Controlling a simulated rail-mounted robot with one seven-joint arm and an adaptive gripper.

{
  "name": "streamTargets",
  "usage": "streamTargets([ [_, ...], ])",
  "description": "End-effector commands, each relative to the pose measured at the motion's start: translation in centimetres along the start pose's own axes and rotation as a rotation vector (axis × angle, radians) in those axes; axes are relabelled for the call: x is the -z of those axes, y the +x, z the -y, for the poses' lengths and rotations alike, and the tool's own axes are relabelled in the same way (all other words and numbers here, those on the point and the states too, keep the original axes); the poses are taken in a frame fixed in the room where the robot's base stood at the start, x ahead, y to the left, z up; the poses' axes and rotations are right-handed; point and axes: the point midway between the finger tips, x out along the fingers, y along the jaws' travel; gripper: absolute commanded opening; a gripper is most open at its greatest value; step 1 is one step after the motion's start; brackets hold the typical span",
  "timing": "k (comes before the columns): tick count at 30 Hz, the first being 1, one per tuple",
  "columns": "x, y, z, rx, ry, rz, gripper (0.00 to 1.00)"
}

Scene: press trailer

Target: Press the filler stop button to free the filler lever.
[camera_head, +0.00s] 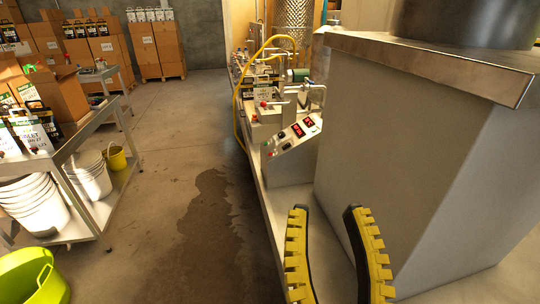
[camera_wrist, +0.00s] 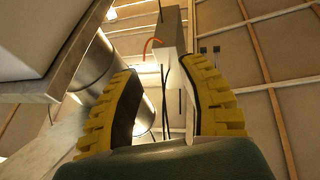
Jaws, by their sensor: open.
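My gripper (camera_head: 325,212) has two yellow ribbed fingers spread apart, with nothing between them. It is at the lower middle of the head view, in front of the grey cabinet. In the wrist view my gripper (camera_wrist: 160,68) points up towards the ceiling. The machine line (camera_head: 262,112) stands beyond it, up and to the left. A sloped control panel (camera_head: 290,138) with red lit displays and small buttons is on its near end. A red knob or button (camera_head: 264,103) shows on a box behind the panel. I cannot tell which one is the filler stop button or which part is the filler lever.
The large grey cabinet (camera_head: 400,150) with a metal top (camera_head: 440,62) fills the right side. A yellow hose (camera_head: 238,100) loops over the machines. A cart (camera_head: 85,135) with buckets stands at left. A wet patch (camera_head: 215,220) marks the open floor between.

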Motion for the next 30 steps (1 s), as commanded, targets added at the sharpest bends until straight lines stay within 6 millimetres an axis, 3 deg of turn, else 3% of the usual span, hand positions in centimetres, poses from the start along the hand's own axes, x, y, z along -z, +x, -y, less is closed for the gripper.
streamTargets([
  [1,-0.01,0.0,0.0,0.0,0.0,0.0,0.3],
  [6,-0.02,0.0,0.0,0.0,0.0,0.0,0.0],
  [30,-0.01,0.0,0.0,0.0,0.0,0.0,0.0],
])
